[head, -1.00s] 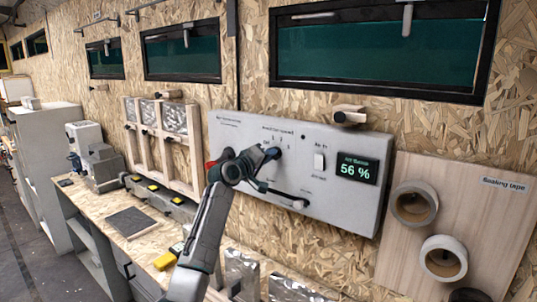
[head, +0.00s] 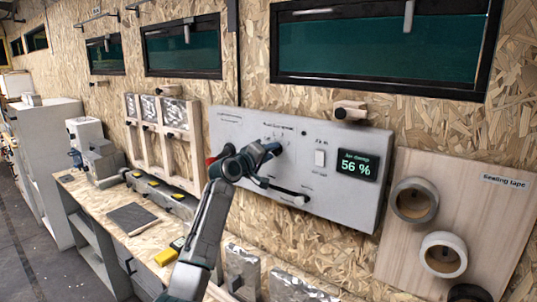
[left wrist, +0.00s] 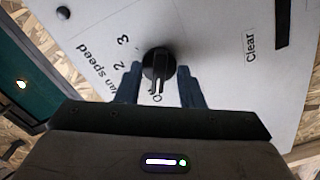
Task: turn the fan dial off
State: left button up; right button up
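The fan dial (left wrist: 158,66) is a round black knob on the pale control panel (head: 230,128). In the left wrist view my left gripper (left wrist: 160,85) has one finger on each side of the knob, with a narrow gap visible on both sides. I cannot tell whether either finger touches it. My right gripper is not in view.
The panel also carries a white switch (head: 320,158), a display (head: 357,166) reading 56 % and a dark lever (head: 290,193) below the dial. Tape rolls (head: 415,200) hang at the right. A workbench (head: 95,195) runs along the wall at the left.

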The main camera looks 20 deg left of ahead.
pick_arm(q)
jog(key=shift+s, duration=0.1)
jog(key=b+v, duration=0.4)
jog(key=v, duration=0.6)
jog(key=shift+s, duration=0.25)
jog(key=shift+a, duration=0.15)
